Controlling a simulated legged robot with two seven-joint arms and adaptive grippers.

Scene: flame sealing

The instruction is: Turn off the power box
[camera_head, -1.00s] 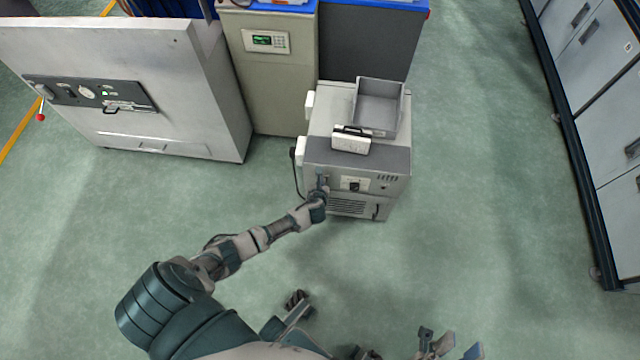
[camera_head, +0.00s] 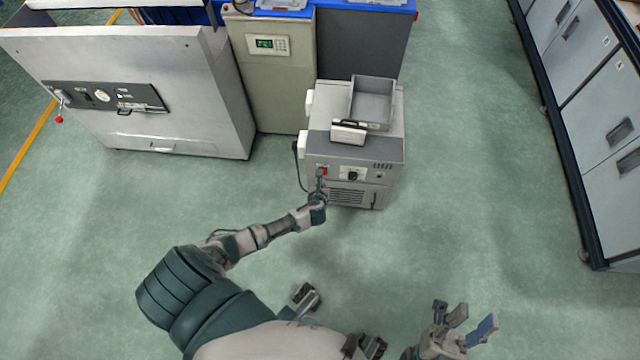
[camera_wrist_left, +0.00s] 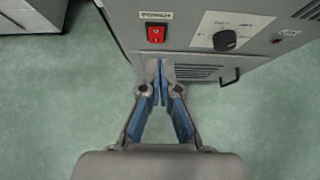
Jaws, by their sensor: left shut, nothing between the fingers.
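The power box (camera_head: 315,146) is a light grey cabinet in the middle of the head view. Its front panel has a small red rocker switch (camera_head: 322,171) at the left and a black knob (camera_head: 352,175) to its right. In the left wrist view the red switch (camera_wrist_left: 156,33) sits under a small label, with the black knob (camera_wrist_left: 225,40) on a white dial. My left gripper (camera_head: 319,182) is shut and empty, its tips (camera_wrist_left: 161,66) just below the switch in the picture and apart from it. My right gripper (camera_head: 471,322) is open and empty at the lower right.
A grey open tray (camera_head: 372,85) and a small white case (camera_head: 348,132) sit on the box. A black cable (camera_head: 298,170) hangs at its left side. A large machine (camera_head: 185,110) stands left, a beige cabinet (camera_head: 272,90) behind, and drawer cabinets (camera_head: 600,120) right. Green floor is clear in front.

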